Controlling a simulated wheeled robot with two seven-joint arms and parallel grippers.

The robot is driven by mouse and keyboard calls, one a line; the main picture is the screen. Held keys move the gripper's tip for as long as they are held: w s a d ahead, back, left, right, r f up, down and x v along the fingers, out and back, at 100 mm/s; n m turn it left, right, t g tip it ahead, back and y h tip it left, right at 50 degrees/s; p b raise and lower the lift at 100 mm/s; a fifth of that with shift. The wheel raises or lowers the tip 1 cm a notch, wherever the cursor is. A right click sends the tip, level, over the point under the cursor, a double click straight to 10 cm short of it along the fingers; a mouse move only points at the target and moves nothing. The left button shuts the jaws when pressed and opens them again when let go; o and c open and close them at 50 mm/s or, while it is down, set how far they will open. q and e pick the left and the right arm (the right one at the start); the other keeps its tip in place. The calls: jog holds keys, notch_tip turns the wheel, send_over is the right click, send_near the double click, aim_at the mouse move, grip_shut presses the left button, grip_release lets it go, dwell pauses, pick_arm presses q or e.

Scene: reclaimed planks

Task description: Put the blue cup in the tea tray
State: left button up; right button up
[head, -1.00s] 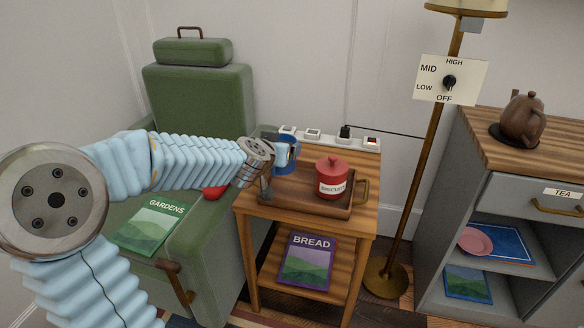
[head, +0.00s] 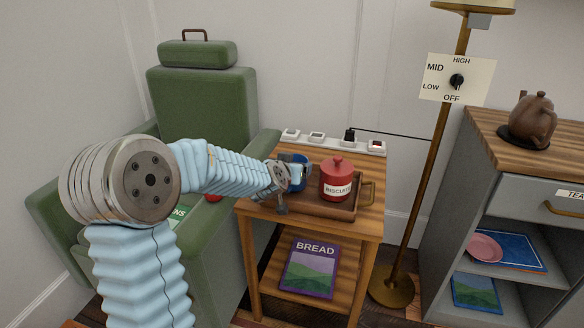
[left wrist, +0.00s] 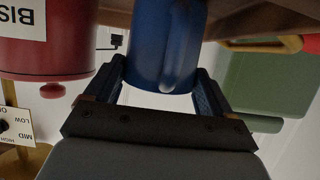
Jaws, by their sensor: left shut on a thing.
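The blue cup (head: 299,172) is above or in the left part of the wooden tea tray (head: 325,212), left of the red biscuit tin (head: 337,170). My left gripper (head: 292,178) is shut on the cup, which hides part of it in the head view. In the left wrist view, which is upside down, the blue cup (left wrist: 160,35) sits between both fingers (left wrist: 162,75), handle facing the camera. I cannot tell whether its base touches the tray. The red tin (left wrist: 45,55) is close beside it. My right gripper is out of view.
The tray stands on a small wooden table (head: 345,228), with a power strip (head: 335,141) behind it. A green armchair (head: 205,110) is on the left. A lamp pole (head: 430,160) and a grey cabinet with a brown teapot (head: 533,120) are on the right.

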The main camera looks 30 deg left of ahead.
pick_arm(q)
jog(key=o, duration=0.8)
jog(key=shift+f, duration=0.2)
jog(key=shift+o, duration=1.4)
jog(key=shift+r, duration=0.1)
jog(key=shift+r, duration=0.25)
jog(key=p+v, duration=0.2)
jog(key=v, duration=1)
jog(key=shift+f+p, duration=0.2)
jog(key=shift+p, duration=0.15)
